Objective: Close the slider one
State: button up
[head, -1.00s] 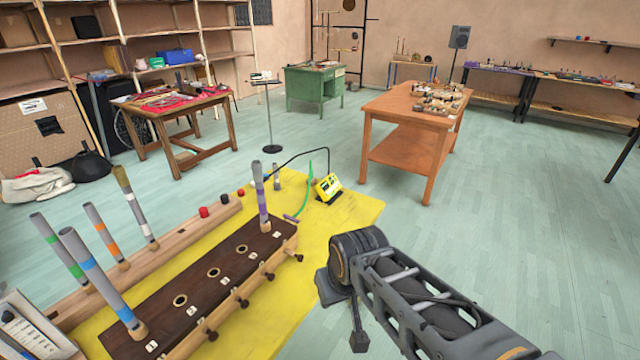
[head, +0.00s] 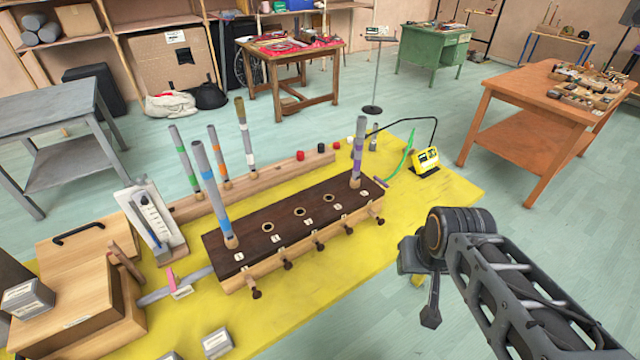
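A long dark-topped wooden box (head: 262,240) stands on a yellow mat (head: 455,192). Its top has a row of round holes with small white number labels, too small to read surely. Several dark slider knobs stick out along its front, from the near-left knob (head: 257,294) to the far-right knob (head: 379,221). I cannot tell which is slider one, or how far each is pushed in. A blue-banded tube (head: 211,190) stands at the left end and a purple-banded tube (head: 359,150) at the right end. My gripper (head: 420,285) is right of the box, apart from it; its finger opening is unclear.
Behind the box, a wooden rail (head: 270,170) holds several banded tubes. A wooden bellows-like box (head: 85,280) and a white gauge panel (head: 155,220) stand at left. A yellow device (head: 425,160) sits at the mat's right. An orange table (head: 525,98) stands beyond clear floor.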

aim_at(257, 294)
jog(key=k, duration=0.5)
jog(key=u, duration=1)
jog(key=i, duration=0.3)
jog(key=z, duration=0.85)
jog(key=k, duration=1.05)
jog(key=u, duration=1.35)
jog(key=i, duration=0.5)
